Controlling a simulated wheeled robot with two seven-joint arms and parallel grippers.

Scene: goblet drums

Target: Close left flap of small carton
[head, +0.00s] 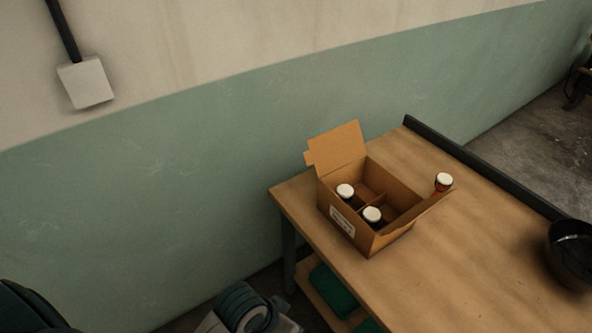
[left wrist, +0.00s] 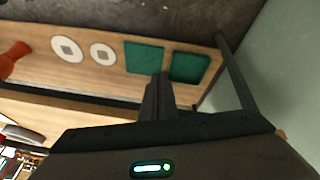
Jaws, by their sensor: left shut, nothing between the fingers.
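The small carton (head: 343,222) is a brown cardboard box with a white label, standing open on the wooden table. Its left flap (head: 337,147) stands up, leaning outward. Its right flap (head: 425,207) is also open, slanting out to the right. Two white-capped bottles (head: 345,191) (head: 372,215) stand inside between cardboard dividers. My left gripper (left wrist: 158,88) shows in the left wrist view, its fingers together and empty. It is not clearly visible in the head view, and the carton is not seen in the wrist view. My right gripper is in neither view.
A white-capped bottle (head: 443,182) stands just beyond the right flap. A dark bowl (head: 572,255) is at the table's right. The wooden tabletop (head: 470,270) between is clear. The lower shelf holds green folded items (left wrist: 145,57) and white discs (left wrist: 67,48). A green wall (head: 180,220) stands behind.

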